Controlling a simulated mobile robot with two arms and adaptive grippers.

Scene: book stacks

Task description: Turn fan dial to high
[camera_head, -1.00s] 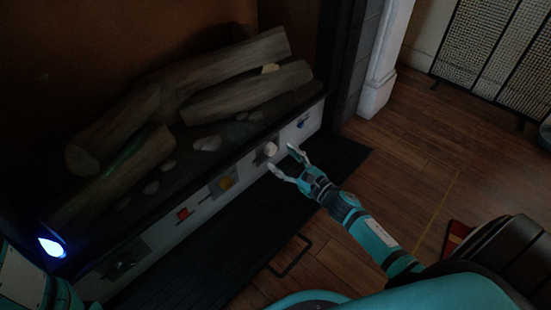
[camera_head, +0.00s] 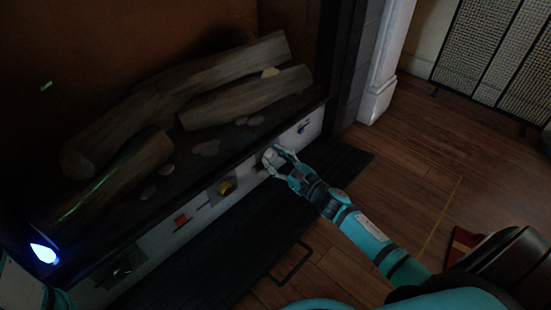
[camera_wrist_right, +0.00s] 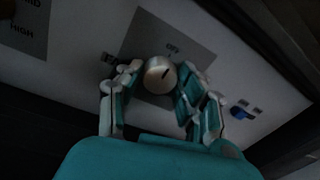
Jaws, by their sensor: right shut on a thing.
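A pale round dial (camera_wrist_right: 159,75) with a dark pointer mark sits on a grey label plate (camera_wrist_right: 185,37) on the white control panel. Small lettering, seemingly OFF, shows beside it. My right gripper (camera_wrist_right: 160,85) has its fingers closed around the sides of this dial. In the head view, my right gripper (camera_head: 272,160) reaches the panel at the dial, whose surface is mostly covered by the fingers. Part of my left arm shows at the lower left; its gripper is out of view.
Logs (camera_head: 245,97) lie above. A dark mat (camera_head: 235,250) lies below. Wooden floor (camera_head: 400,185) is open at right.

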